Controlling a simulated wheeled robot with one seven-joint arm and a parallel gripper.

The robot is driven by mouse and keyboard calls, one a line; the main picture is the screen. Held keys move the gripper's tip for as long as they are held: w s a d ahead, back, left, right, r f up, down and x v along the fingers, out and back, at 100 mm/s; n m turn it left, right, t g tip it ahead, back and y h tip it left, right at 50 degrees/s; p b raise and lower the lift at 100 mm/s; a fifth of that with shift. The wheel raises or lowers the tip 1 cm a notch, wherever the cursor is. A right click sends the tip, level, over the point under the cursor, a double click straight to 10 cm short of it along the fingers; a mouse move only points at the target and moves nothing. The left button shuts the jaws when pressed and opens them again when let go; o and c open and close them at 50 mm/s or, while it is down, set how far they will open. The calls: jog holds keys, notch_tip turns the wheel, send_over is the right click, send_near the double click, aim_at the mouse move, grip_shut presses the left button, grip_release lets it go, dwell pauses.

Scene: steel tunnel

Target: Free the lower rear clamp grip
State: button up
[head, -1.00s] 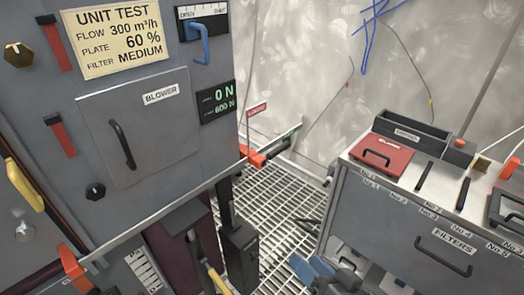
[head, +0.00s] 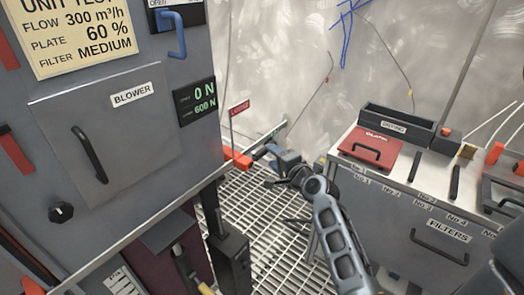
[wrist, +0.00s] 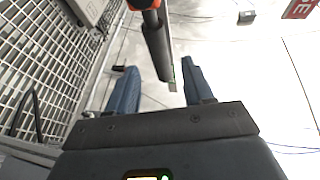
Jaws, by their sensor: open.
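The lower rear clamp shows as an orange-red block (head: 237,158) at the rear end of the pale bar on the test unit. In the wrist view, its black grip (wrist: 157,45) hangs from an orange-red part at the top. My gripper (head: 268,155) is just right of the clamp, pointing toward it. In the wrist view, my open gripper (wrist: 160,72) has one blue finger on each side of the grip's end, with gaps on both sides. I cannot tell how deep the grip sits between the fingers. In the head view my gripper hides part of the clamp area.
The test unit with a BLOWER door (head: 105,145) stands at left. Its display (head: 196,101) reads 0 N. The FILTERS cabinet (head: 400,225) with a red box (head: 371,146) stands at right. Grating floor (head: 275,225) lies between; a red tag (head: 239,107) is behind the clamp.

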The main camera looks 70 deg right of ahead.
aim_at(267, 152)
jog(key=x, duration=0.6)
jog(key=shift+s, duration=0.1)
grip_shut()
dwell(0.3)
